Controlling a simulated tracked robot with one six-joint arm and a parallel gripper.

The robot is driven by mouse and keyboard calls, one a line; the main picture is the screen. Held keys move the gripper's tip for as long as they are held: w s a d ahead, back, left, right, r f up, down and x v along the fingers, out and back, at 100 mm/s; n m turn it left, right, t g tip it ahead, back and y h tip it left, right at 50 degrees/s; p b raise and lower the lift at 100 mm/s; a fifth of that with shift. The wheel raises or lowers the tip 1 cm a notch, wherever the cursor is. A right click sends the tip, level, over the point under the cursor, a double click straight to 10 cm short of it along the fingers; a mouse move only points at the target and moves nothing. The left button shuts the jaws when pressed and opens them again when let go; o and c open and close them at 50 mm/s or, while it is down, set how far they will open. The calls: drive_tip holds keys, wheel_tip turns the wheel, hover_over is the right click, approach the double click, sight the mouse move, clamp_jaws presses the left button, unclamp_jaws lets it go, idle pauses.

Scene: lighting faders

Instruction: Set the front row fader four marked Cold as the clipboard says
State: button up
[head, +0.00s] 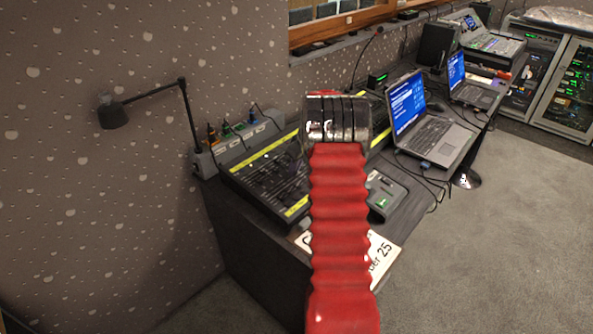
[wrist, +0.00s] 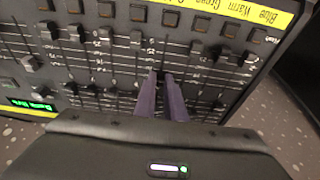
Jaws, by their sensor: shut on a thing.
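In the wrist view the lighting desk (wrist: 120,50) fills the upper picture, with two rows of faders on scaled slots. My gripper (wrist: 161,76) has its two purple-grey fingers close together over one slot, shut on a small dark fader cap, mostly hidden between the tips. The yellow label strip (wrist: 235,9) shows Blue, Warm and Green upside down; Cold cannot be read here. A white sheet (head: 382,256), seemingly the clipboard, shows "der 25"; the rest is covered.
A grey box with a green light (head: 384,193) sits right of the desk, then a laptop (head: 407,100) with cables. Carpet floor at right is clear.

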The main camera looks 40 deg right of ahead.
drive_tip(key=shift+w, duration=0.2)
drive_tip(key=o, duration=0.5)
drive_tip(key=shift+c, duration=0.2)
drive_tip(key=shift+r, duration=1.3)
drive_tip(key=shift+r, duration=0.1)
drive_tip(key=v, duration=1.3)
drive_tip(key=shift+s+r, duration=0.2)
drive_tip(key=shift+s, duration=0.05)
drive_tip(key=shift+m, duration=0.3)
